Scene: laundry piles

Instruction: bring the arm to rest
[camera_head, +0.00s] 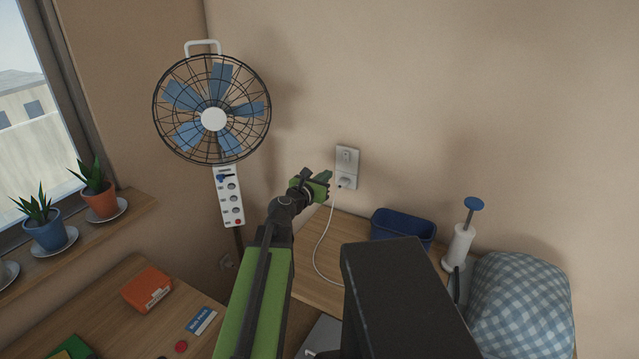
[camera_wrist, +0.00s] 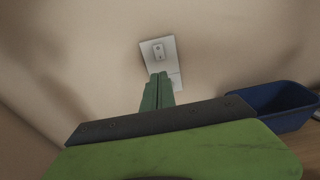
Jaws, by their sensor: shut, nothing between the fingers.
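My gripper (camera_head: 325,182) is green and dark grey, at the end of my raised, outstretched arm. In the head view it is just left of the wall outlet plate (camera_head: 347,160). In the wrist view my gripper (camera_wrist: 158,90) shows as two narrow green fingers side by side, closed with nothing between them. The fingertips overlap the lower part of the outlet plate (camera_wrist: 158,50) in that view. I cannot tell whether they touch it.
A fan (camera_head: 213,120) stands left. Potted plants (camera_head: 98,198) line the windowsill. An orange box (camera_head: 147,289) lies on the desk.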

